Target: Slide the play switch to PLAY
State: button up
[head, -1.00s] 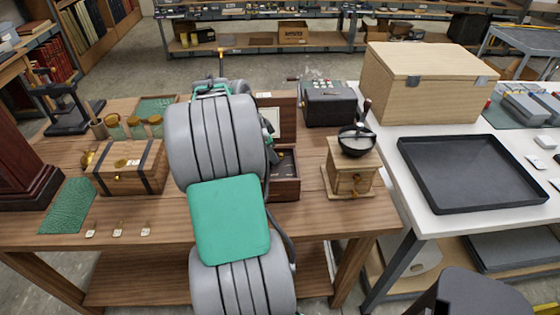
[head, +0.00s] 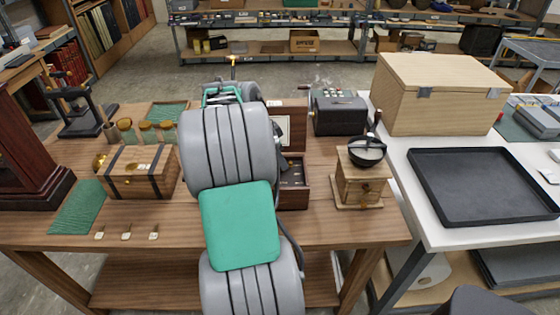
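The only open box in view is a dark wooden box (head: 293,196) with a raised lid (head: 297,125) that bears a pale label. It stands on the wooden table just right of my arm, which covers its left part. Small details show inside it, but I cannot make out a play switch or its position. My gripper is mostly or wholly hidden behind my grey and green arm. A dark part at the arm's right edge, beside the open box, may belong to it. I cannot see the fingertips or whether they touch anything.
A coffee grinder (head: 359,186) stands right of the open box, with a dark keyed machine (head: 338,113) behind it. A banded chest (head: 139,172) and several small tags lie left of my arm. The white table (head: 425,229) at right holds a black tray (head: 482,219) and a large wooden box (head: 436,103).

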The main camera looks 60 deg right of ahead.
jog(key=v, duration=0.6)
jog(key=shift+r, duration=0.25)
jog(key=shift+a, duration=0.1)
